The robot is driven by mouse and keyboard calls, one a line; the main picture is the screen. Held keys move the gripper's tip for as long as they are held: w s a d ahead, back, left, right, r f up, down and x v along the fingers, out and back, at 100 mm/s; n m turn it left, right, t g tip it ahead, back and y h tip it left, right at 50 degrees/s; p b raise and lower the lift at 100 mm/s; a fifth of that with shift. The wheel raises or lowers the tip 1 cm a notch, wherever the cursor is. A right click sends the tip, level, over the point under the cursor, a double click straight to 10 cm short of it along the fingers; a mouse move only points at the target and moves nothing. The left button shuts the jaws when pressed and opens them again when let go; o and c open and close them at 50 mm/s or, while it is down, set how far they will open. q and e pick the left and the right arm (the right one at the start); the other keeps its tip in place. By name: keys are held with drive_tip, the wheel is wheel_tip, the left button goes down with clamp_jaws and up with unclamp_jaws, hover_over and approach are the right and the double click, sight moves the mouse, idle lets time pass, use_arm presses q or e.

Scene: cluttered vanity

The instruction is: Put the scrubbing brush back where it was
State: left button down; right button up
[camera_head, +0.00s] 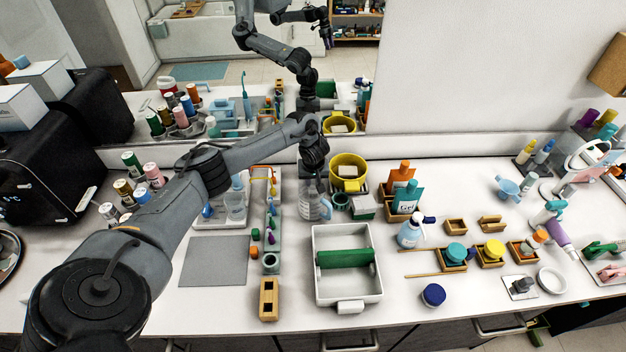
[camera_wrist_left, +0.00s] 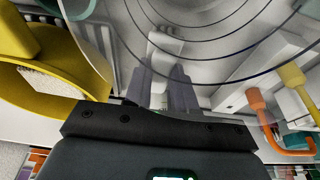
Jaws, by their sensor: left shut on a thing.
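My left gripper (camera_head: 314,172) reaches down at the back middle of the counter, over a clear ringed jug (camera_head: 309,207). It is shut, with its fingers (camera_wrist_left: 166,88) at the jug's wall, which shows as curved dark lines in the wrist view (camera_wrist_left: 220,50). The exact grip point is hard to see through the clear wall. I cannot pick out the scrubbing brush for certain. My right gripper is not in view.
A yellow tub (camera_head: 348,160) with a pale block stands just right of the jug. A white tray (camera_head: 372,290) with a green divider is in front. A grey mat (camera_head: 213,262) is left. Bottles and small wooden boxes crowd the right. A mirror stands behind.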

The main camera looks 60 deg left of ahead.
use_arm(q)
drive_tip(key=c, duration=0.9)
unclamp_jaws()
drive_tip(key=shift+c, duration=0.2)
drive_tip(key=p+v, duration=0.1)
drive_tip(key=v, duration=0.4)
drive_tip(key=shift+r, duration=0.4)
drive_tip(key=w+p+v, duration=0.1)
drive_tip(key=p+v, duration=0.4)
drive_tip(key=v, duration=0.1)
drive_tip(key=shift+s+r, duration=0.2)
drive_tip(key=shift+s, duration=0.35)
